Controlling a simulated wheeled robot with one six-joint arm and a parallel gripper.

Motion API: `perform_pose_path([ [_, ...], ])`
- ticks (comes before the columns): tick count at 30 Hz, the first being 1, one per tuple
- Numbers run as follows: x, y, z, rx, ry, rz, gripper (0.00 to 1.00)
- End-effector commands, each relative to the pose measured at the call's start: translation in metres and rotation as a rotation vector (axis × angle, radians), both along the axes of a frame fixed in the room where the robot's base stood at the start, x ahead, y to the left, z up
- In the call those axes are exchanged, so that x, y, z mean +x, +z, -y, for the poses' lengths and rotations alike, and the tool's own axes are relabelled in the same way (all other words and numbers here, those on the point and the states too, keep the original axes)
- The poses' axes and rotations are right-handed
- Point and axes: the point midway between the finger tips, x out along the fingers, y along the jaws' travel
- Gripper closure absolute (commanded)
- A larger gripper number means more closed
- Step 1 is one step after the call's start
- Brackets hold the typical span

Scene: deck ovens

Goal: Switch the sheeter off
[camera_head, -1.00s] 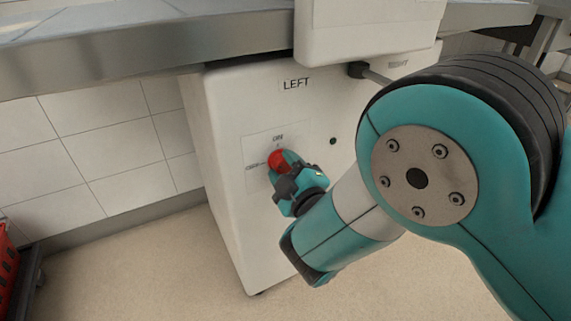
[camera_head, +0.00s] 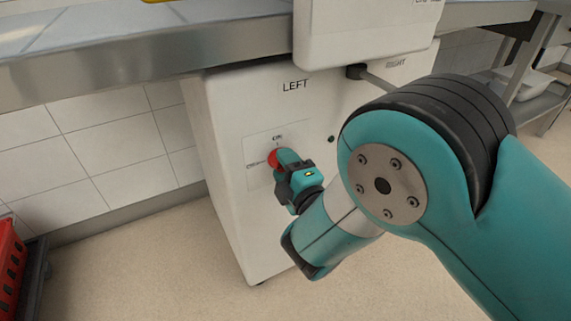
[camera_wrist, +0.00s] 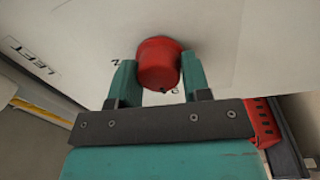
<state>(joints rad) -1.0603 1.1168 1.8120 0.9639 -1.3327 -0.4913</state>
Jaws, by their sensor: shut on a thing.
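The sheeter (camera_head: 235,115) is a white cabinet with the word LEFT on its front. A red rotary knob (camera_head: 272,160) sits on a label plate (camera_head: 259,147) with an ON mark above and an OFF mark to its left. My gripper (camera_head: 281,161) is at the knob and partly covers its right side. In the wrist view the red knob (camera_wrist: 158,64) sits between the two teal fingers (camera_wrist: 158,80), which are shut on it. The way the knob points cannot be made out clearly.
A red crate (camera_head: 10,265) stands at the lower left. A lever rod (camera_head: 372,75) sticks out near the RIGHT label. A steel shelf (camera_head: 535,100) is at the far right. The floor before the cabinet is clear.

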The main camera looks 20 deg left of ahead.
Motion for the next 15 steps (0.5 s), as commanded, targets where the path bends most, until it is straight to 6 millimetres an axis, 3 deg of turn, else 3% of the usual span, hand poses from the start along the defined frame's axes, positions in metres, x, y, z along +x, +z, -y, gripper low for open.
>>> perform_pose_path([
  [8, 0.0002, 0.0035, -0.0023, 0.007, 0.002, 0.008, 0.8],
  [9, 0.0002, 0.0035, -0.0024, 0.007, 0.002, 0.008, 0.49],
  [12, 0.0002, 0.0032, -0.0022, 0.006, 0.003, 0.008, 0.31],
  [15, 0.0004, 0.0022, -0.0012, 0.004, 0.001, 0.006, 0.31],
])
